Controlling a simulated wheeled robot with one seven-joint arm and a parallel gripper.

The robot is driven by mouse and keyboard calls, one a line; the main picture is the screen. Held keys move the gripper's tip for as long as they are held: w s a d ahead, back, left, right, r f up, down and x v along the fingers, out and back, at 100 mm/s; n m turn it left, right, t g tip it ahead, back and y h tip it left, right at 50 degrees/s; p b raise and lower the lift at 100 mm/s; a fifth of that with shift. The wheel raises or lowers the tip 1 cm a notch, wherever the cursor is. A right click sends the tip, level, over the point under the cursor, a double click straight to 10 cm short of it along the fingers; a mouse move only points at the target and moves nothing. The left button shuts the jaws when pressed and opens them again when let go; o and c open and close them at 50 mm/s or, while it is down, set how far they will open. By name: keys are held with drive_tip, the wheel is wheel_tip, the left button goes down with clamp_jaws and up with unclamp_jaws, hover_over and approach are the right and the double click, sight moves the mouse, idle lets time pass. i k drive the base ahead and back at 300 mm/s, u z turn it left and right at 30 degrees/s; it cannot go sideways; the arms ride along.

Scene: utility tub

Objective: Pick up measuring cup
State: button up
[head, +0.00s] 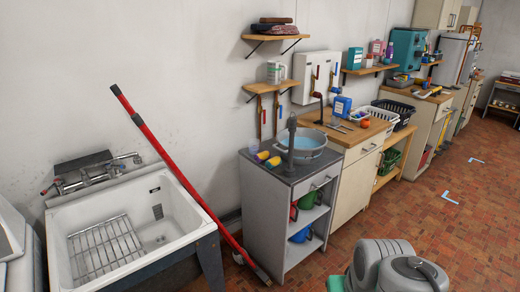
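A pale, see-through jug with a handle (276,72), which looks like the measuring cup, stands upright on the lower wooden wall shelf (270,87), left of the white wall box. It is small in the head view, so any markings on it cannot be read clearly. A small clear cup (254,146) also stands on the grey cabinet top. Grey rounded parts at the bottom right look like my own arm. My gripper is not in view.
A white utility tub (180,207) with a wire rack stands at left, a red-handled pole (165,155) leaning beside it. The grey cabinet (268,215) holds a round basin (306,155) and a dark upright post (291,140). Brick-patterned floor (440,240) is open at right.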

sight(254, 145)
drive_tip(key=z, duration=0.6)
drive_tip(key=i, duration=2.8)
drive_tip(key=u, duration=4.05)
drive_tip(key=i, duration=0.95)
